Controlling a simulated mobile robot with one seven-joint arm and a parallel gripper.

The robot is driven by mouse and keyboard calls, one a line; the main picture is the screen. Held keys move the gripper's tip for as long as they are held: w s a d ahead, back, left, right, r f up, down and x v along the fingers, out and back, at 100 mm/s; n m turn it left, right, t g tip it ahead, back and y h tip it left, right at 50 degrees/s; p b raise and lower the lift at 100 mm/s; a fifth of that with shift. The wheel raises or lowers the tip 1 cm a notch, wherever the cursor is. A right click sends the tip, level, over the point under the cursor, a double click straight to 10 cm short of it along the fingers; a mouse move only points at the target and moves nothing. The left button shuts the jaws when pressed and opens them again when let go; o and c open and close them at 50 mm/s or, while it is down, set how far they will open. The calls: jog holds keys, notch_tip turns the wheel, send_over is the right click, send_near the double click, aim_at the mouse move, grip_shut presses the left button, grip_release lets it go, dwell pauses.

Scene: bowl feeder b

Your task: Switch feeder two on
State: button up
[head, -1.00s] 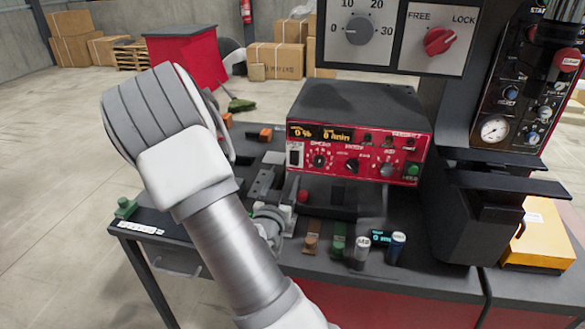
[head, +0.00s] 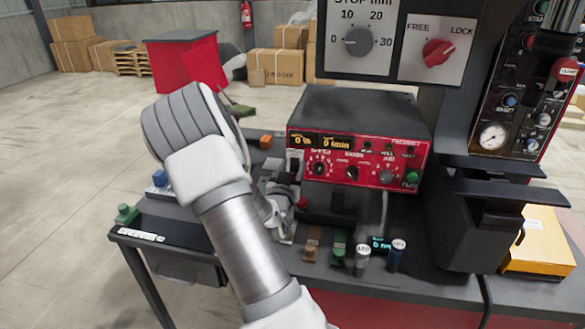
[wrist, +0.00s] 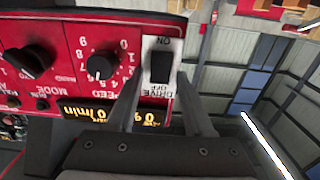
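A control box with a red front (head: 345,158) stands on the bench, its displays lit and showing zeros. At its left end is a black rocker switch on a white plate marked ON and DRIVE OFF; it shows in the wrist view as the rocker switch (wrist: 161,67). My gripper (head: 287,180) is at the left end of the red front, partly hidden by my arm. In the wrist view my gripper (wrist: 163,82) has its two fingers apart, one on each side of the switch plate, with nothing held. I cannot tell whether a fingertip touches the panel.
Above the box hangs a panel with a stop dial (head: 358,41) and a red free/lock knob (head: 438,52). Blocks and two cylinders (head: 396,255) stand along the bench front. A dark machine part (head: 470,225) stands to the right.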

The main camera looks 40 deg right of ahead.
grip_shut()
jog(key=shift+f, duration=0.1)
jog(key=b, duration=0.3)
jog(key=shift+f+t, duration=0.35)
jog(key=shift+t, duration=0.05)
jog(key=shift+h+b, duration=0.4)
jog(key=shift+b, duration=0.75)
jog(key=t+b, duration=0.1)
jog(key=b, duration=0.2)
jog(key=shift+f+h, duration=0.15)
jog(key=shift+h, duration=0.25)
jog(key=shift+b, duration=0.65)
jog(key=shift+r+h, duration=0.25)
jog(key=shift+h, duration=0.05)
